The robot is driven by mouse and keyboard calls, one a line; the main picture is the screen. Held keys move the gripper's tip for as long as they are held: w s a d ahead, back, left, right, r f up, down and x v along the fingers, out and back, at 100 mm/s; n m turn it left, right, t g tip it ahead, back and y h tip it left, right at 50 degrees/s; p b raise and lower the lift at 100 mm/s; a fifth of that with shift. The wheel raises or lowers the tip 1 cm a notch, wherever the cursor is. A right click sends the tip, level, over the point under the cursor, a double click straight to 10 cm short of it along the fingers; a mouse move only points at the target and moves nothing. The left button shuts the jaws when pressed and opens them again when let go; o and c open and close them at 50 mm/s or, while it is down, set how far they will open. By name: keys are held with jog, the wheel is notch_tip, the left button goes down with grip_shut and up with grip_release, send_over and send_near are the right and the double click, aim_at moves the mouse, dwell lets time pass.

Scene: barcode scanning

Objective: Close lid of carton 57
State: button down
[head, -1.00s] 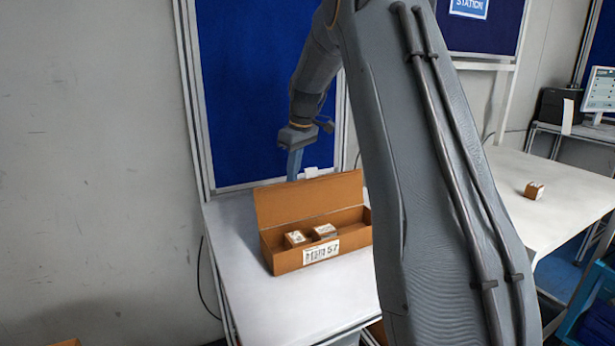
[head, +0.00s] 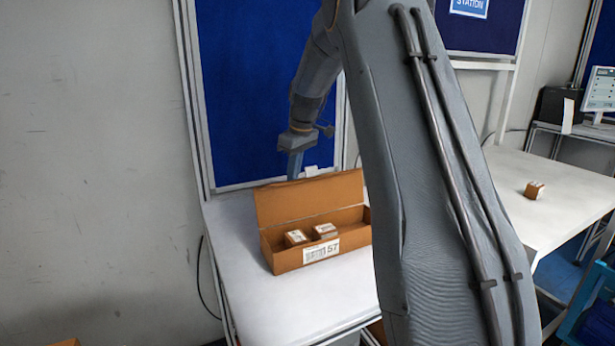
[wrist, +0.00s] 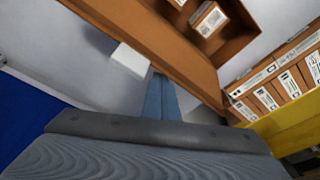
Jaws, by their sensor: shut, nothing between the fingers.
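Carton 57 (head: 306,257) is an open brown box on the white table, with its number label on the front. Its lid (head: 310,199) stands up along the back edge. Two small boxes (head: 296,238) lie inside. My gripper (head: 293,173) is shut and empty, pointing down behind the raised lid; the lid hides its tips in the head view. I cannot tell whether the fingers touch the lid.
A small white block (wrist: 130,61) is on the table behind the carton, close to my fingers. A row of labelled brown cartons (wrist: 285,80) stands beyond, near a yellow edge. Another white table (head: 550,185) at the right holds a small box (head: 534,190).

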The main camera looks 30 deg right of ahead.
aim_at(297, 198)
jog(key=shift+s+f, duration=0.2)
jog(key=shift+f, duration=0.85)
jog(key=shift+s+f+p, duration=0.1)
jog(key=shift+s+p, duration=0.2)
jog(key=shift+s, duration=1.9)
jog(key=shift+w, duration=0.35)
jog(key=shift+r, duration=0.3)
notch_tip(297, 198, up, 5)
jog(key=p, duration=0.3)
jog(key=shift+f, duration=0.1)
